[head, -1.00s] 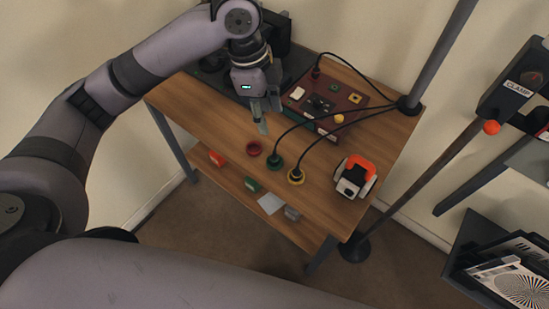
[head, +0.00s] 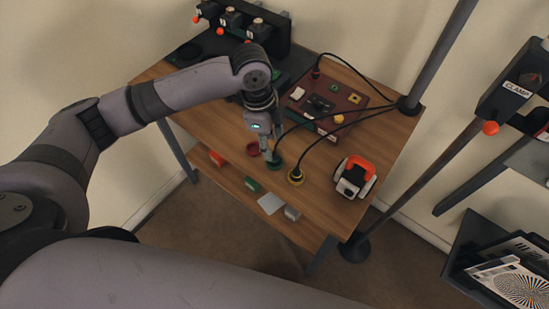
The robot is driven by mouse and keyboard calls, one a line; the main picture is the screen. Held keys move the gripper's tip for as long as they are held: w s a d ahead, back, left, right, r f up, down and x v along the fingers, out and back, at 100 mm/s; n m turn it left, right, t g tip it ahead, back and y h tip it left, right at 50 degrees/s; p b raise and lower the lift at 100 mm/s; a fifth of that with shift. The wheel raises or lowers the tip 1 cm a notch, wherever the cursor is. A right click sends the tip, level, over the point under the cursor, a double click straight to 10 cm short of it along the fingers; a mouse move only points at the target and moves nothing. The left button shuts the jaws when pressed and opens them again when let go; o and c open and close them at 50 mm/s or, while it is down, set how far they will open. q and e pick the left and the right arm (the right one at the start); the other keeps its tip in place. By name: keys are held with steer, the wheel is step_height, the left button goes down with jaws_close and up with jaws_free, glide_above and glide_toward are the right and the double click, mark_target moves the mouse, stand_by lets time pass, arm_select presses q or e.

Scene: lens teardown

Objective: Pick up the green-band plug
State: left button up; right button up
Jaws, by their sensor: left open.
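A red ring-shaped piece (head: 253,149) sits to the left. My right gripper is not in view.
An orange and white device (head: 355,177) stands at the table's right. A lower shelf holds a green block (head: 252,184), an orange block (head: 216,158) and a grey block (head: 292,213). A pole rises at the table's right corner. A black rack (head: 245,22) stands at the back left.

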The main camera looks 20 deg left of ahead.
mark_target(274, 156)
arm_select(q)
steer(key=f, duration=0.4)
steer(key=shift+s+d+f, duration=0.1)
steer(key=shift+d+f, duration=0.3)
steer(key=shift+c, duration=0.5)
jaws_close()
